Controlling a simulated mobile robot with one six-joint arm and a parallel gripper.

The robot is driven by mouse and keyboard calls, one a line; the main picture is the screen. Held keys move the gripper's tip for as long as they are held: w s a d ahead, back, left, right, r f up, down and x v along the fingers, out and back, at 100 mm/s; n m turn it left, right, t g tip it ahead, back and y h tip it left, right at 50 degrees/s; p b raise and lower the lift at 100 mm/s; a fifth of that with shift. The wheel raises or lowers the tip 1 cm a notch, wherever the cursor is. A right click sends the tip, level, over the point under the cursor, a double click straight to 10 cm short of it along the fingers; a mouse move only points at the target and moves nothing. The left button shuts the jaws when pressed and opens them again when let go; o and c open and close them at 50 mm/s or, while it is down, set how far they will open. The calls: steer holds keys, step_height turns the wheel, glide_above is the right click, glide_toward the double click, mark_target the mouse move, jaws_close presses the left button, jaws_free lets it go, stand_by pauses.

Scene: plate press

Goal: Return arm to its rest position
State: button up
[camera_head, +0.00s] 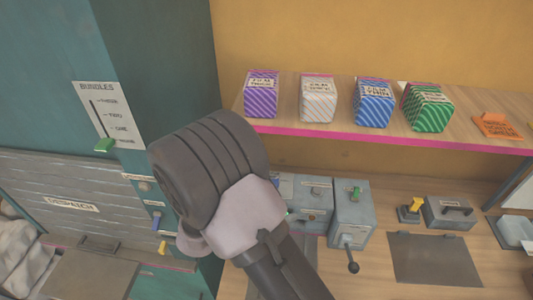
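My arm rises through the lower middle of the view, with a large dark ribbed joint, a pale grey section below it and a dark link running down to the bottom edge. My gripper's fingers do not show, so I cannot see whether they hold anything. The arm hides part of the bench and of the grey machine boxes behind it.
A pink-edged shelf (390,139) holds purple (261,95), pale striped (318,99), blue (373,103) and green (428,108) packages and an orange card (496,126). Below are a lever box (351,213) and a dark mat (435,259).

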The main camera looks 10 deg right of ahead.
steer(key=w+a+r+t+y+b, duration=0.4)
steer(key=w+a+t+y+b, duration=0.15)
steer(key=w+y, duration=0.3)
steer(key=s+a+r+n+y+b, duration=0.3)
steer(key=s+r+n+y+b, duration=0.2)
steer(key=r+y+b, duration=0.15)
steer(key=s+d+f+n+g+b, duration=0.1)
steer(key=s+d+f+n+g, duration=0.1)
steer(key=s, duration=0.8)
steer(key=s+d+f+n+g+b, duration=0.2)
steer(key=s+d+f, duration=0.1)
steer(key=s, duration=0.8)
steer(key=shift+s+d+f, duration=0.2)
steer(key=shift+f, duration=0.2)
